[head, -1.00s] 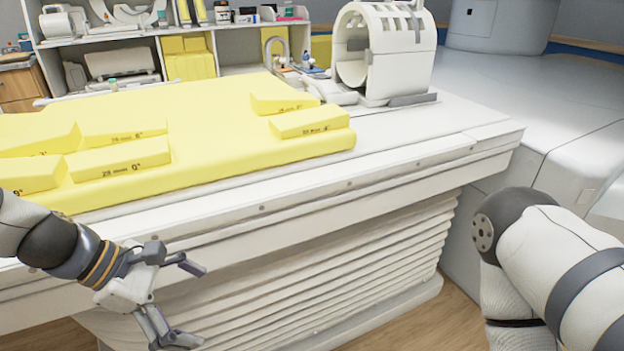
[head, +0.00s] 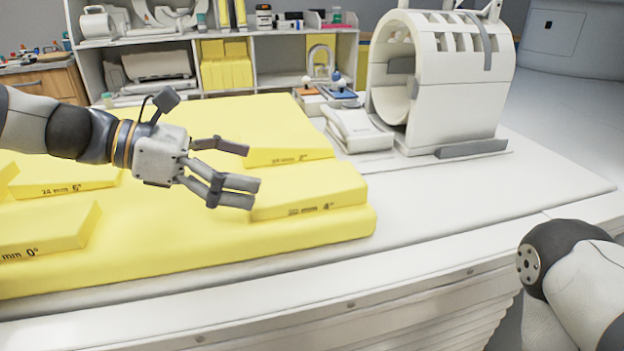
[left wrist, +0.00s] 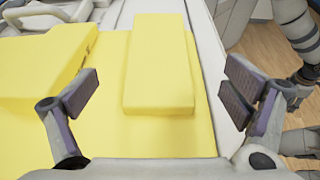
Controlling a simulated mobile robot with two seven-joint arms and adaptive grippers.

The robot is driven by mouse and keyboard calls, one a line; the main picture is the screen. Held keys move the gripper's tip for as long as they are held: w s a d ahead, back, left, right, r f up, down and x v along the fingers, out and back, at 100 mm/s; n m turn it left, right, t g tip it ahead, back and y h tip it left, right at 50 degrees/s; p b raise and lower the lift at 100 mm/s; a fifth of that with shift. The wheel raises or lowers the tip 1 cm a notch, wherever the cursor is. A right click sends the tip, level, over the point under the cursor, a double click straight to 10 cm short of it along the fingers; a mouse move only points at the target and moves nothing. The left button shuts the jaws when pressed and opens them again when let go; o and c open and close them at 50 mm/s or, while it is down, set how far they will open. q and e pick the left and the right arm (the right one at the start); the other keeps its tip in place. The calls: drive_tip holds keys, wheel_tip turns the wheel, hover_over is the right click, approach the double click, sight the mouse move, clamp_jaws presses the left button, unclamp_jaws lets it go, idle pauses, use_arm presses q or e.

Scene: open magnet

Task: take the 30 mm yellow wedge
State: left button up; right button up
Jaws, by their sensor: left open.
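The yellow wedge whose label reads like 30 mm 4° (head: 310,200) lies near the front right corner of the yellow pad (head: 200,240). My left gripper (head: 250,173) is open and empty, fingers pointing right, at the wedge's left end; in the head view its lower fingertips overlap that end. In the left wrist view the wedge (left wrist: 158,65) lies ahead between the spread fingers (left wrist: 163,95), apart from both. A second wedge, marked 2° (head: 287,150), lies just behind it; it also shows at left in the left wrist view (left wrist: 45,60).
More wedges, one marked 6° (head: 70,180) and one 0° (head: 50,232), lie left on the pad. A white coil (head: 440,80) stands behind right on the white table (head: 480,205). My right arm (head: 575,275) is at the right; its hand is unclear in the left wrist view.

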sight(296, 184)
use_arm(q)
drive_tip(key=x, duration=0.4)
drive_tip(key=f+b+x, duration=0.1)
drive_tip(key=x, duration=0.3)
drive_tip(key=shift+w+a, duration=0.1)
drive_tip(key=c, duration=1)
